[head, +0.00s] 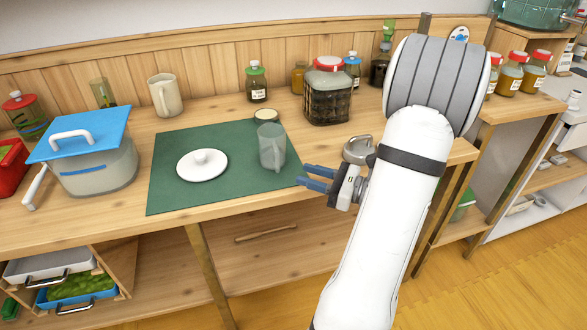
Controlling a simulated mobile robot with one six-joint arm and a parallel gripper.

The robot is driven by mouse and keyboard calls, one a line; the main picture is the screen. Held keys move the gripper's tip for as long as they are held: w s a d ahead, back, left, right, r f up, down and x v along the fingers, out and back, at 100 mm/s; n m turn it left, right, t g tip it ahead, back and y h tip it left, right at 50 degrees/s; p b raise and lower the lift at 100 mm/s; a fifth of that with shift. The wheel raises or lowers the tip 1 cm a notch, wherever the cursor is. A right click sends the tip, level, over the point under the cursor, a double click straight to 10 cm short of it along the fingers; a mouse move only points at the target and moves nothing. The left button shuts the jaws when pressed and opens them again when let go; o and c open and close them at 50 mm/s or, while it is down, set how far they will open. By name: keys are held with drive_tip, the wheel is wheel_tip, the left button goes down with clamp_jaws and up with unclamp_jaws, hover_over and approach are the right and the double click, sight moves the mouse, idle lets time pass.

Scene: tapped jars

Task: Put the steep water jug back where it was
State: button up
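A clear grey jug (271,150) stands upright on the right part of the green mat (170,192). A cream jug with a handle (166,98) stands upright on the bare bench behind the mat. No label shows which of the two is the steep water jug. My gripper (315,178) has blue fingers spread apart with nothing between them. It is at the mat's front right corner, to the right of and nearer than the clear jug, not touching it. My arm covers part of the bench at right.
A white lid (203,165) lies on the mat and a small round lid or jar top (267,116) is at its back edge. A pot with a blue lid (95,168) stands left. A large dark jar (327,98) and smaller jars stand behind. Bare bench lies between the cream jug and green-lidded jar (256,85).

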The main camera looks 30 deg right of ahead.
drive_tip(key=s+a+n+g+h, duration=0.4)
drive_tip(key=a+n, duration=0.6)
drive_tip(key=n, duration=0.4)
drive_tip(key=s+a+n+g+h, duration=0.5)
drive_tip(key=a+n+g, duration=0.4)
drive_tip(key=n, duration=0.5)
drive_tip(key=shift+a+r+n+h, duration=0.15)
drive_tip(key=shift+a+n+h, duration=0.25)
drive_tip(key=shift+a+h, duration=0.45)
drive_tip(key=shift+s, duration=0.1)
